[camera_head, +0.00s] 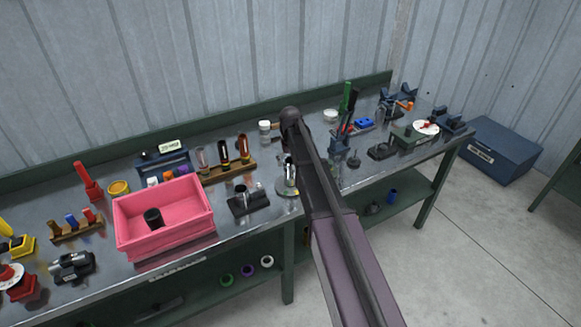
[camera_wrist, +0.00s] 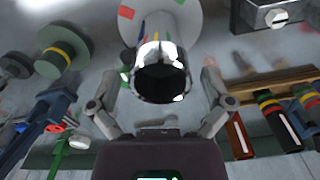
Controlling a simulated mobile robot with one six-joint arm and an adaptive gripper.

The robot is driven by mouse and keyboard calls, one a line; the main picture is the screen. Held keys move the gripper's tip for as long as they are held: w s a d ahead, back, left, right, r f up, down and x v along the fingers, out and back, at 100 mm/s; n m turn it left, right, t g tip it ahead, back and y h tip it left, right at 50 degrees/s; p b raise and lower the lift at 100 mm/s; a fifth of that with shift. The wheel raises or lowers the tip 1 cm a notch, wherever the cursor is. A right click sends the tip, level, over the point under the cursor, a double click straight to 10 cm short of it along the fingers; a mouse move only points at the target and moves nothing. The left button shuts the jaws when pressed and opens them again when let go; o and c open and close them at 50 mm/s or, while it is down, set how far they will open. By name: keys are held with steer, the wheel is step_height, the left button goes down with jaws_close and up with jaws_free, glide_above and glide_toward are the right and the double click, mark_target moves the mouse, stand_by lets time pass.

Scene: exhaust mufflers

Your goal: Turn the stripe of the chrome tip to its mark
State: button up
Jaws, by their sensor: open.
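The chrome tip (camera_wrist: 160,52) is a shiny short tube with a dark open end facing the wrist camera. It stands at a pale round plate (camera_wrist: 190,22) that carries red and other coloured marks. In the head view the chrome tip (camera_head: 291,174) shows beside my arm, which hides part of it and its plate (camera_head: 283,188). My gripper (camera_wrist: 160,82) is open, with one finger on each side of the tip. Whether the fingers touch it I cannot tell. I cannot make out the stripe among the coloured reflections on the chrome.
A dark block with a short pipe (camera_head: 248,204) and a pink bin (camera_head: 190,235) stand left of the tip. A wooden rack of tubes (camera_head: 228,172) is behind left. A red-and-black tool stand (camera_head: 339,143) is to the right. The workbench is crowded.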

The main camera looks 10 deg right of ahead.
steer(key=shift+r+p, duration=5.35)
steer(key=shift+r, duration=0.3)
steer(key=s+f+b, duration=0.3)
steer(key=s, duration=1.1)
steer(key=s+f+m+b, duration=0.1)
steer(key=s+f+b, duration=0.3)
steer(key=s, duration=1.1)
steer(key=shift+s, duration=0.1)
